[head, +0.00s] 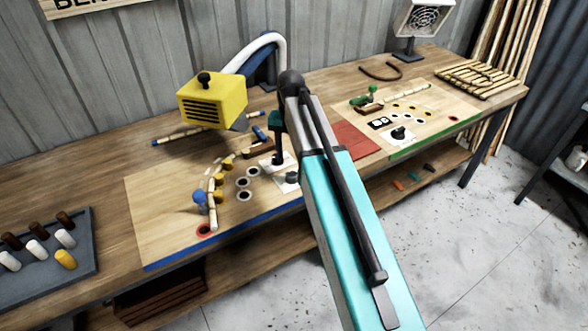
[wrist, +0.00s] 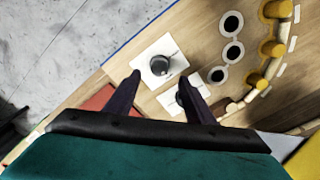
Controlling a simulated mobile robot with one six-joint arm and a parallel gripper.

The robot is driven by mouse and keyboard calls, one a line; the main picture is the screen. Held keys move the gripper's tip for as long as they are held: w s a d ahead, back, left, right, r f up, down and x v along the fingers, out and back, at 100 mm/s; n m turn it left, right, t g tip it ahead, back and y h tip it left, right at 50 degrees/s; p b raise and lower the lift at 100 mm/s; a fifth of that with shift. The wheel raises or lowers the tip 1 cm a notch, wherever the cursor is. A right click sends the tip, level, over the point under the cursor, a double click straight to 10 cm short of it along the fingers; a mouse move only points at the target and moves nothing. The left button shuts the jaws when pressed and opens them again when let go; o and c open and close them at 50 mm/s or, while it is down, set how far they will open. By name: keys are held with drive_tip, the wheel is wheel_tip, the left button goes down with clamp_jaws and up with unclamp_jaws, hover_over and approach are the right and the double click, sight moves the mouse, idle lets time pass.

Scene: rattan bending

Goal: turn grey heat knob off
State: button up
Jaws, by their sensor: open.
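A round grey knob (wrist: 160,66) sits on a white plate in the wrist view. In the head view this knob (head: 292,178) shows only in part beside my arm, near the board's blue front edge. My gripper (wrist: 162,82) is open and empty, its two dark fingers spread on either side of the near part of the knob's plate. In the head view my gripper (head: 278,158) points down over the plates. A second white plate (wrist: 168,101) lies close by, with a dark part on it mostly hidden by the right finger.
A yellow heater box (head: 212,100) hangs over the board behind my gripper. A curved cane with pegs (head: 213,195) and black-holed discs (head: 242,182) lie to the left. Another knob (head: 399,133) stands on the right board. A grey tray (head: 45,265) holds several pegs.

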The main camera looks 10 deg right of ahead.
sight(292, 174)
drive_tip(key=shift+f+p, duration=0.9)
drive_tip(key=shift+f, duration=2.85)
drive_tip(key=c, duration=0.9)
drive_tip(key=shift+d, duration=0.3)
drive_tip(key=shift+c, duration=0.8)
drive_tip(key=shift+a, duration=0.2)
